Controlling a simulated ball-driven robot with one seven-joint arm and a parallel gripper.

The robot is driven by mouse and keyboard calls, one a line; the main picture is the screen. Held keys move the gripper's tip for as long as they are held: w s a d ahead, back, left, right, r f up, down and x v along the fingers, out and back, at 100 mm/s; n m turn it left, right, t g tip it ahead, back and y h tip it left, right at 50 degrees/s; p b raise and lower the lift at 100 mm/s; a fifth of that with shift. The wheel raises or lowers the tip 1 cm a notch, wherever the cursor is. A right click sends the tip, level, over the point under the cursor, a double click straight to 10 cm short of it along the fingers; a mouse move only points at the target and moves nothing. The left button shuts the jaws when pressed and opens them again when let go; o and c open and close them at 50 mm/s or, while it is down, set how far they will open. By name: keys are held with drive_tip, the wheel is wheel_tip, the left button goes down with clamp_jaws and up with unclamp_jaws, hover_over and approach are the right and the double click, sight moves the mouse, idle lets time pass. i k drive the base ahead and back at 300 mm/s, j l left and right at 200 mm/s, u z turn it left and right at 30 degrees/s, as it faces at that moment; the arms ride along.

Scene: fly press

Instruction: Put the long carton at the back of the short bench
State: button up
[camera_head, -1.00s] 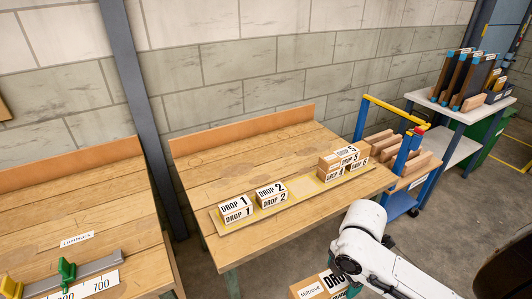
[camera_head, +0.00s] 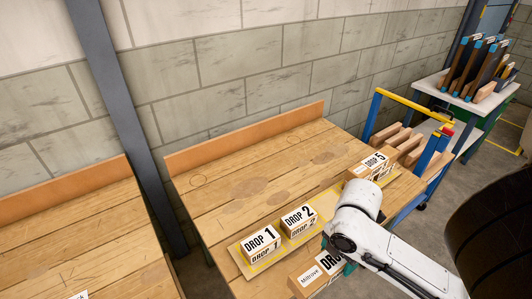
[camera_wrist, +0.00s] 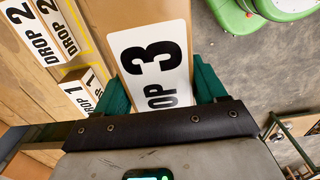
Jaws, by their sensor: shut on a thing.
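My gripper is shut on a long brown carton (camera_head: 306,283) with a white DROP 3 label and a Mitrove tag. The carton fills the space between the green fingers (camera_wrist: 160,88) in the wrist view. In the head view it is at the bottom, by the front edge of the wooden bench (camera_head: 225,203) in the middle; its height above the floor is hard to tell. The white arm hides part of the bench's front. This bench has a raised back board (camera_head: 245,138), and the wood in front of that board is bare.
Cartons DROP 1 (camera_head: 261,242) and DROP 2 (camera_head: 298,220) stand on a pale strip near the bench's front. More cartons, one marked DROP 5 (camera_head: 372,165), stand at its right end. A blue-and-yellow rack (camera_head: 435,150) stands to the right. Another bench (camera_head: 85,230) is at left.

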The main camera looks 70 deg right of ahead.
sight(250, 191)
drive_tip(key=i+l, duration=0.7)
drive_tip(key=i, duration=0.25)
